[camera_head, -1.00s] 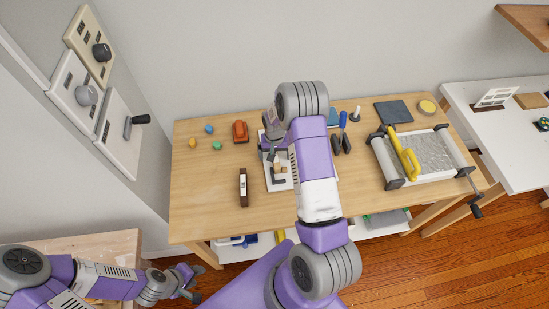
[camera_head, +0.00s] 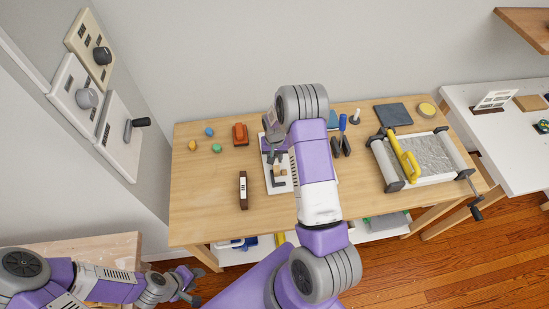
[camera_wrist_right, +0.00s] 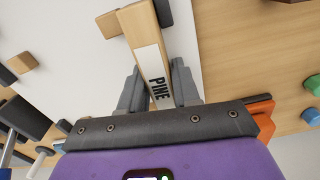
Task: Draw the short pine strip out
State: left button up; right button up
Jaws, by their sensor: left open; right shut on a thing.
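The short pine strip (camera_wrist_right: 142,38) is a pale wooden bar with a white label reading PINE in the right wrist view. My right gripper (camera_wrist_right: 157,88) is shut on it, with a grey finger on each side. The strip's far end lies close to a small wooden piece and a dark block over a white board. In the head view my right gripper (camera_head: 273,156) is over the white board (camera_head: 272,186), partly hidden by my right arm. My left gripper (camera_head: 189,284) is open and empty at the lower left, away from the main table.
On the wooden table (camera_head: 208,185) stand a dark brown labelled block (camera_head: 243,190), an orange object (camera_head: 240,134) and several small coloured lumps. A framed grey tray with a yellow handle (camera_head: 404,158) is at the right. The table's left front is clear.

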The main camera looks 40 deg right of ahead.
aim_at(275, 156)
grip_shut()
jog(key=shift+r+p, duration=0.35)
jog(key=shift+r, duration=0.3)
jog(key=shift+r+p, duration=1.4)
jog(key=shift+r, duration=0.85)
